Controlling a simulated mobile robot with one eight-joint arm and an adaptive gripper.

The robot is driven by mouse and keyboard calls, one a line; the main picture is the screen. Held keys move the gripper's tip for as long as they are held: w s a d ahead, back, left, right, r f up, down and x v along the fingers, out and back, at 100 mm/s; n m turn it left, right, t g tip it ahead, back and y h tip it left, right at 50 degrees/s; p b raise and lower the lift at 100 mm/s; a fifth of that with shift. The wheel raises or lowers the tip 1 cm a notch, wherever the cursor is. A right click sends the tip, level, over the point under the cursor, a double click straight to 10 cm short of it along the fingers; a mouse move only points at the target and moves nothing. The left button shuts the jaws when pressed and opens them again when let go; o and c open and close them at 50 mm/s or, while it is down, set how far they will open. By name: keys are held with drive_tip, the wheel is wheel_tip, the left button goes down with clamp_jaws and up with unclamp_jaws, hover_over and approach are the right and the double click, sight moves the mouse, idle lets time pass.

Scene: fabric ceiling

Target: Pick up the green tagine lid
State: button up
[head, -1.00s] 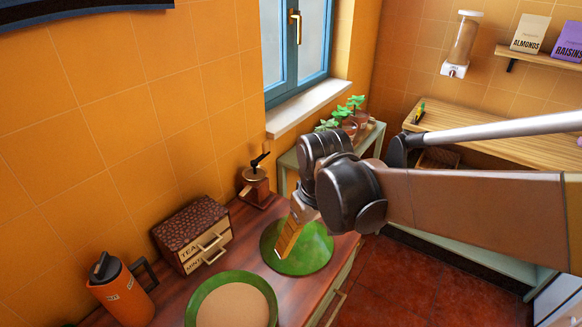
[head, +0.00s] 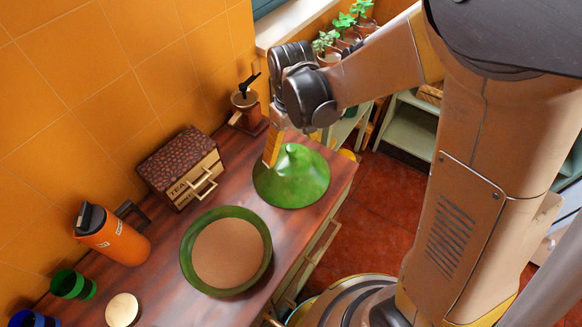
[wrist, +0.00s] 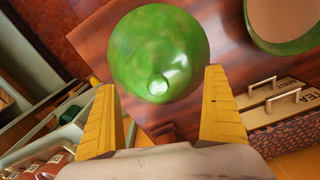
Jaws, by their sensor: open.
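The green tagine lid (head: 291,178) is a glossy cone with a small knob on top, standing upright near the right end of the wooden counter. In the wrist view the lid (wrist: 155,50) lies ahead of my gripper, with its knob near the gap between the fingertips. My wrist hides part of the gripper there.
A green-rimmed round dish (head: 187,253) with a tan inside stands left of the lid. A tea box with drawers (head: 180,168), a grinder (head: 248,108), an orange bottle (head: 115,240) and cups stand along the counter. Potted plants (head: 340,38) are behind. The counter's right edge is near the lid.

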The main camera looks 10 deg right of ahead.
sight(292, 156)
drive_tip(key=f, duration=0.2)
drive_tip(key=f+b, duration=0.1)
drive_tip(key=shift+w+f, duration=0.3)
drive_tip(key=shift+f, duration=0.1)
drive_tip(key=shift+d+r, duration=0.1)
drive_tip(key=shift+s, duration=0.15)
drive_tip(key=c, duration=2.1)
